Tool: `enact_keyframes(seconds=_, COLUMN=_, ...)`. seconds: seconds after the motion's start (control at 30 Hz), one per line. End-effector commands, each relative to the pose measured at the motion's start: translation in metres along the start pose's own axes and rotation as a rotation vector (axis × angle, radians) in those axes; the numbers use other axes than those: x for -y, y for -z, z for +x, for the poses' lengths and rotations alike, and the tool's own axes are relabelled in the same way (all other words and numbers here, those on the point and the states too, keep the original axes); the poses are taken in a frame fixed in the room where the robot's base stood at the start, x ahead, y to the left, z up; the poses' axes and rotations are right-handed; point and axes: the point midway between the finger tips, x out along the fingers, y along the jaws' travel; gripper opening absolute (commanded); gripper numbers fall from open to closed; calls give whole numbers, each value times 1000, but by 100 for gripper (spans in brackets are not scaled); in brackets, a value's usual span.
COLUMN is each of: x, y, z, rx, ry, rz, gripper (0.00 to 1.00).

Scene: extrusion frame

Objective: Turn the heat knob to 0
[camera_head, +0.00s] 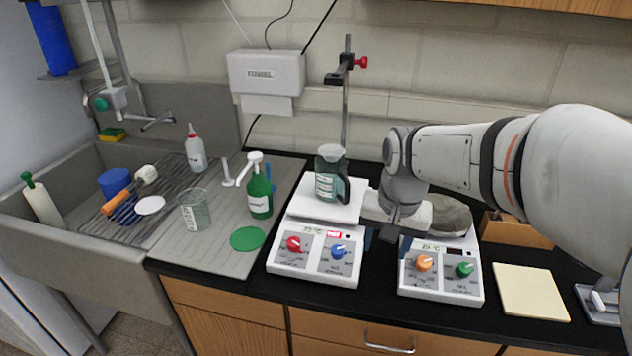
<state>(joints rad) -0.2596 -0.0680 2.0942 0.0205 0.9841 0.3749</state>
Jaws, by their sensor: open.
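The left hot plate (318,259) is white, with a red knob (294,243) and a blue knob (338,250) on its front panel. Its display has small green digits and a lit red patch. The right hot plate (441,279) has an orange knob (424,263) and a green knob (465,269). The labels by the knobs are too small to read, so I cannot tell which one is heat. My gripper (383,237) is open between the two hot plates, pointing down, apart from all knobs. My arm hides part of the right plate's top.
A green bottle (260,195) and a beaker (195,210) stand left. A cream pad (530,291) lies right. The counter strip before the plates is clear.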

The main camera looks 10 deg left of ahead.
Motion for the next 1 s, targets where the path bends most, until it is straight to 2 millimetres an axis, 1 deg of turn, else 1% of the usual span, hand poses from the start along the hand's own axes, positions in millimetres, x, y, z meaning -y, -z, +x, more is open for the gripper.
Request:
enact_keyframes(seconds=0.03, x=29, y=13, z=-7, rx=22, ry=-2, rz=6, gripper=50)
enact_keyframes(seconds=0.07, x=44, y=20, z=-7, rx=31, ry=-2, rz=18, gripper=50)
enact_keyframes(seconds=0.1, x=65, y=27, z=-6, rx=42, ry=-4, rz=32, gripper=50)
enact_keyframes(seconds=0.17, x=94, y=34, z=-4, rx=60, ry=-9, rz=55, gripper=50)
enact_keyframes(seconds=0.2, x=113, y=38, z=-1, rx=69, ry=-12, rz=68, gripper=50)
enact_keyframes(seconds=0.3, x=151, y=42, z=6, rx=88, ry=-21, rz=97, gripper=50)
enact_keyframes(seconds=0.4, x=177, y=42, z=12, rx=101, ry=-28, rz=119, gripper=50)
enact_keyframes(seconds=0.5, x=191, y=42, z=17, rx=107, ry=-32, rz=132, gripper=50)
enact_keyframes(seconds=0.6, x=196, y=41, z=23, rx=110, ry=-35, rz=139, gripper=50)
enact_keyframes(seconds=0.67, x=196, y=40, z=30, rx=110, ry=-35, rz=140, gripper=50)
enact_keyframes(seconds=1.0, x=193, y=35, z=82, rx=111, ry=-36, rz=140, gripper=50)
